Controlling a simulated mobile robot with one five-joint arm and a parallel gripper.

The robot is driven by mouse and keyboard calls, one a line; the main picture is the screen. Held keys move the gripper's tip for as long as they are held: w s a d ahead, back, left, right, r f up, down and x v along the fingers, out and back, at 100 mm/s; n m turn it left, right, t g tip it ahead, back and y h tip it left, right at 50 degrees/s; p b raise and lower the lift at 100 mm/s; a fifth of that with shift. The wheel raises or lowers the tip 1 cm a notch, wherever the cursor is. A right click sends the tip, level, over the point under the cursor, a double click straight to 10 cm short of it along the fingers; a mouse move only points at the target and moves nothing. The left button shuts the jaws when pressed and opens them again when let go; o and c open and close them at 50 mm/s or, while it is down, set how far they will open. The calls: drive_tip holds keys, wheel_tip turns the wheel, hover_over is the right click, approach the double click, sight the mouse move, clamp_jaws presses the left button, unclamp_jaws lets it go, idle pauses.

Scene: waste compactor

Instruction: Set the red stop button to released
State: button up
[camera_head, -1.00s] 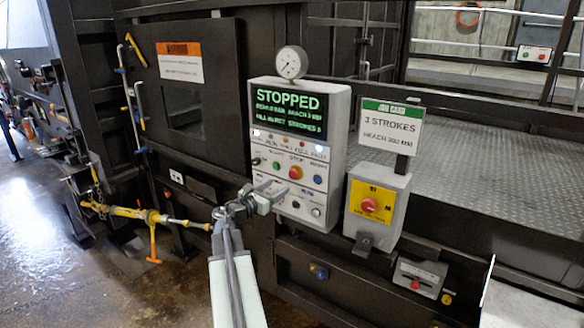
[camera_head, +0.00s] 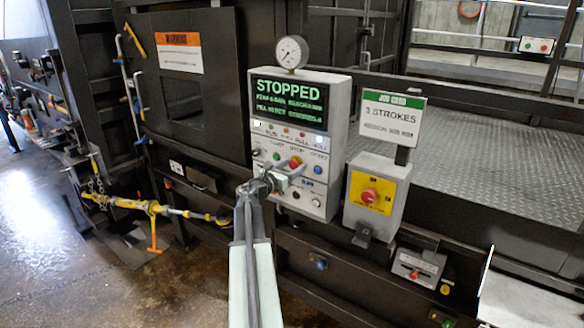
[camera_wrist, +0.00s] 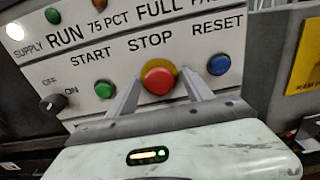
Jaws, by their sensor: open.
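The red stop button (camera_wrist: 158,78) sits on a yellow ring under the word STOP on the control panel (camera_head: 262,141). In the head view the same red button (camera_head: 295,162) shows just above my gripper (camera_head: 290,172). In the wrist view my gripper (camera_wrist: 158,92) is open, with one finger on each side of the red button. I cannot tell whether the fingers touch it. The panel's screen (camera_head: 288,102) reads STOPPED in green.
A green START button (camera_wrist: 104,89) is left of the stop button and a blue RESET button (camera_wrist: 219,65) is right of it. An OFF/ON knob (camera_wrist: 52,102) is further left.

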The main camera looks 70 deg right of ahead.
clamp_jaws()
drive_tip(key=shift+v, duration=0.85)
drive_tip(key=shift+f, duration=0.1)
unclamp_jaws()
drive_tip(key=shift+a, duration=0.15)
drive_tip(key=v, duration=0.7)
drive_tip(key=shift+a, duration=0.3)
